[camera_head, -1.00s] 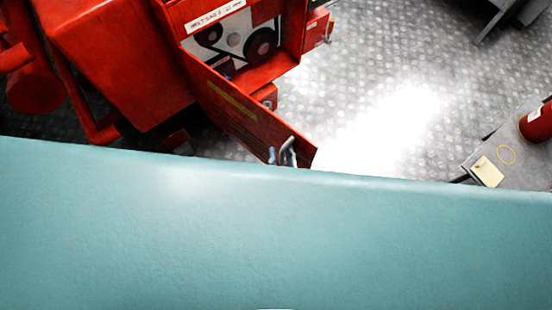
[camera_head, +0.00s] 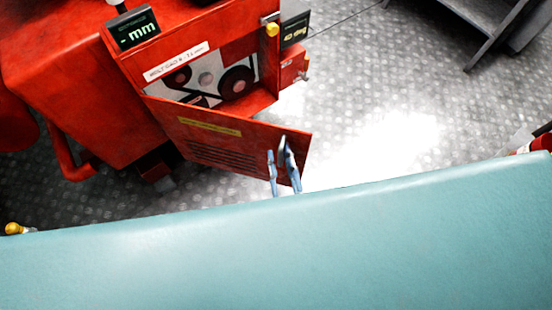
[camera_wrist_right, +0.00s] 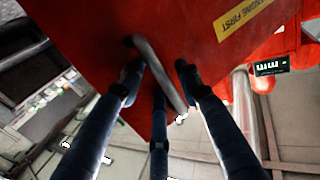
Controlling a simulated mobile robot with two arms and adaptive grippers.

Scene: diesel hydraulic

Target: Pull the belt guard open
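The red belt guard (camera_head: 225,145) is a louvred panel with a yellow label. It stands swung out from the machine front, and belts and pulleys (camera_head: 215,82) show behind it. Its grey handle (camera_head: 283,150) is near the free edge. My right gripper (camera_head: 281,172) is at that handle, its blue fingers around it. In the right wrist view, the grey handle (camera_wrist_right: 160,75) runs slantwise among the dark fingers of my right gripper (camera_wrist_right: 159,80). Whether they press on it cannot be told. My left gripper is not in view.
The red machine (camera_head: 90,75) fills the upper left, with a small dark display (camera_head: 133,30) on top. A grey stepped frame (camera_head: 490,25) stands at the upper right. The patterned metal floor (camera_head: 400,110) right of the guard is clear.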

